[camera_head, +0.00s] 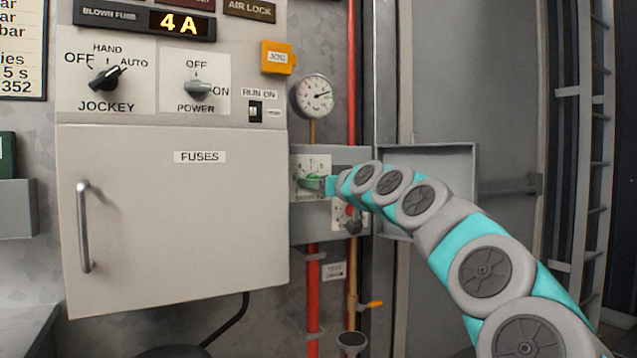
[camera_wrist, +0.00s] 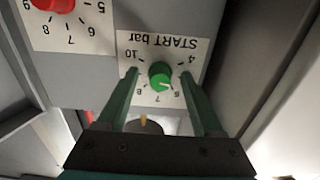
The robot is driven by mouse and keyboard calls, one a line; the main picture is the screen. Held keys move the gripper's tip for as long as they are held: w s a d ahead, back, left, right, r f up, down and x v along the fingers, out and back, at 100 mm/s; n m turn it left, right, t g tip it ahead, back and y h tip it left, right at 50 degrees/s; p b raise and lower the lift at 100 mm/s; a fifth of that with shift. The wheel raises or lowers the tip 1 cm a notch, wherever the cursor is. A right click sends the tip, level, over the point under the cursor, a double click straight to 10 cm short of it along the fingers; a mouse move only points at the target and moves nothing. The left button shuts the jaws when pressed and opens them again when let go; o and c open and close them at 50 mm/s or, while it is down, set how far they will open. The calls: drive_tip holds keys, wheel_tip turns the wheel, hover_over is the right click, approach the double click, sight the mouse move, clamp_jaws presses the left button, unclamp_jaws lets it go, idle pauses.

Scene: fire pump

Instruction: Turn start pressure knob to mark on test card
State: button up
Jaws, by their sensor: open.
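The green start pressure knob (camera_wrist: 162,74) sits on a white dial card marked START bar (camera_wrist: 178,43), upside down in the wrist view. Its pale pointer line faces the lower right there, roughly towards the 6; the exact reading is unclear. My gripper (camera_wrist: 160,78) is open, with one green finger on each side of the knob and small gaps visible. In the head view the dial card (camera_head: 299,176) is partly hidden by my gripper (camera_head: 318,183). I cannot pick out a mark on a test card; a small tag (camera_head: 333,271) hangs below, its text blurred.
A red knob (camera_wrist: 54,4) on another dial is at the upper left of the wrist view. In the head view, a fuse cabinet (camera_head: 180,220) stands left and an open box door (camera_head: 440,185) right.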

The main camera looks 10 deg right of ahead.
clamp_jaws()
idle(0.5)
